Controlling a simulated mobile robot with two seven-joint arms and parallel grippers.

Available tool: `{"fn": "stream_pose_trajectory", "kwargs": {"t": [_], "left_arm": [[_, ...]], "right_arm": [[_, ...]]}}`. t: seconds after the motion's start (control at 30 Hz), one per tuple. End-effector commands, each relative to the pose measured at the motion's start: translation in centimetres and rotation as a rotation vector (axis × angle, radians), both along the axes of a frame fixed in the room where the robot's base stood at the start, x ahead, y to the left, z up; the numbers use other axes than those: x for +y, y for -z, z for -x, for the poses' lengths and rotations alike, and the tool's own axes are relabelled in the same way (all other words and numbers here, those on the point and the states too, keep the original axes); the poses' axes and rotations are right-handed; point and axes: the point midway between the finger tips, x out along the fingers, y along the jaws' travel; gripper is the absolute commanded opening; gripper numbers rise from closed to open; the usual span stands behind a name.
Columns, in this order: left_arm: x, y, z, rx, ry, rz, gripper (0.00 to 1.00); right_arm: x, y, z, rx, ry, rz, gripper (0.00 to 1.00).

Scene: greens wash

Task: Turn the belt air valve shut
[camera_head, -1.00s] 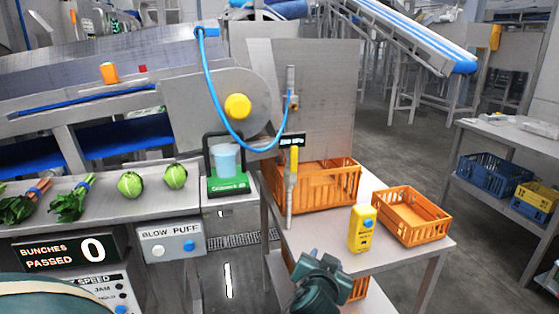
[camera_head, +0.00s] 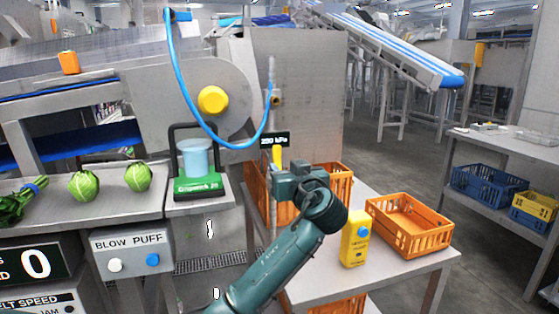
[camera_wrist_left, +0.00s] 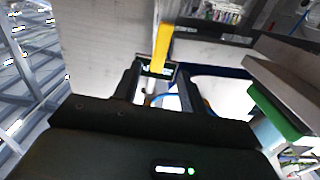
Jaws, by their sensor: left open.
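The belt air valve's yellow lever (camera_head: 277,155) stands upright, in line with its thin vertical pipe (camera_head: 272,222), just below a small black pressure display (camera_head: 273,141). My left gripper (camera_head: 282,180) is beside the lever's lower part and hides the valve body in the head view. In the left wrist view my gripper (camera_wrist_left: 157,85) is open, and the yellow lever (camera_wrist_left: 161,48) shows between and beyond its two fingers. I cannot tell whether they touch it. My right gripper is not in view.
A blue hose (camera_head: 185,85) loops above the valve. A green-based station with a cup (camera_head: 196,157) and green heads (camera_head: 84,186) are left.

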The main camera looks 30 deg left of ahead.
Motion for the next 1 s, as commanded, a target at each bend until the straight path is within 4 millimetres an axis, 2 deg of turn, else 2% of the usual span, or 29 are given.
{"fn": "stream_pose_trajectory", "kwargs": {"t": [0.1, 0.3, 0.7, 1.0], "left_arm": [[1.9, -0.2, -1.5, 0.002, -0.003, -0.002, 0.42], [3.9, 0.0, -3.3, 0.001, -0.001, 0.0, 0.42], [4.5, 0.0, -3.8, 0.0, 0.001, 0.001, 0.42], [4.5, 0.0, -3.8, 0.001, 0.001, 0.001, 0.19]], "right_arm": [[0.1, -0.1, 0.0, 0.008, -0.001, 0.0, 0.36], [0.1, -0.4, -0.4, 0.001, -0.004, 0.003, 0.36], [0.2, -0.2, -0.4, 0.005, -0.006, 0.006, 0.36], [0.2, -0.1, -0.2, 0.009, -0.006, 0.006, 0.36]]}}
